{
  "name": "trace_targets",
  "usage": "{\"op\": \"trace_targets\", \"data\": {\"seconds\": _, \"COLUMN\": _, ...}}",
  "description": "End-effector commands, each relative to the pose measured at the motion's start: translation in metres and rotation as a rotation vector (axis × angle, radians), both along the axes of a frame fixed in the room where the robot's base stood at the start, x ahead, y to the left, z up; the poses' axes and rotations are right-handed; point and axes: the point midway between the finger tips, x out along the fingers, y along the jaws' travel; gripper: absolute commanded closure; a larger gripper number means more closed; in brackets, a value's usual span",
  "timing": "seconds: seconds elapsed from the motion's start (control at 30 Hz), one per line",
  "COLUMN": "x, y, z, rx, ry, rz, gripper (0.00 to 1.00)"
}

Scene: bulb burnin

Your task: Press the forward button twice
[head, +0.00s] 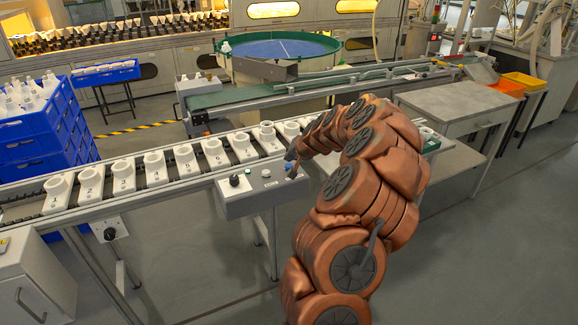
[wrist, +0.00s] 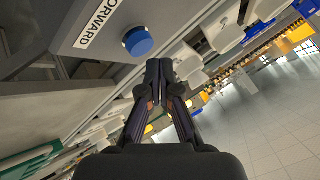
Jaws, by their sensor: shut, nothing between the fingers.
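The blue forward button (wrist: 138,42) sits on a light grey control box in the wrist view, beside a white label (wrist: 97,24) reading FORWARD. In the head view the blue button (head: 287,167) is at the right part of the control box (head: 250,203). My gripper (wrist: 158,68) is shut and empty. Its fingertips appear just below and right of the button in the wrist view; I cannot tell how large the gap is. In the head view my gripper (head: 291,156) is small and partly hidden by my arm, close to the button.
The box also carries a black knob (head: 234,181) and a small grey button (head: 266,173). Behind it runs a conveyor with numbered white holders (head: 154,165). Blue crates (head: 40,135) stand left; a grey table (head: 462,105) stands right. Floor in front is clear.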

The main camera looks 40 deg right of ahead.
Motion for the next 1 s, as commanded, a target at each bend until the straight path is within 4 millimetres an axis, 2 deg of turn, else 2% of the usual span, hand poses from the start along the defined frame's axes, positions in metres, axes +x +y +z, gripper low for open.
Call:
{"op": "trace_targets", "data": {"seconds": 0.6, "x": 0.0, "y": 0.0, "z": 0.047, "rx": 0.0, "ry": 0.0, "rz": 0.0, "gripper": 1.0}}
{"op": "trace_targets", "data": {"seconds": 1.0, "x": 0.0, "y": 0.0, "z": 0.048, "rx": 0.001, "ry": 0.0, "rz": -0.001, "gripper": 1.0}}
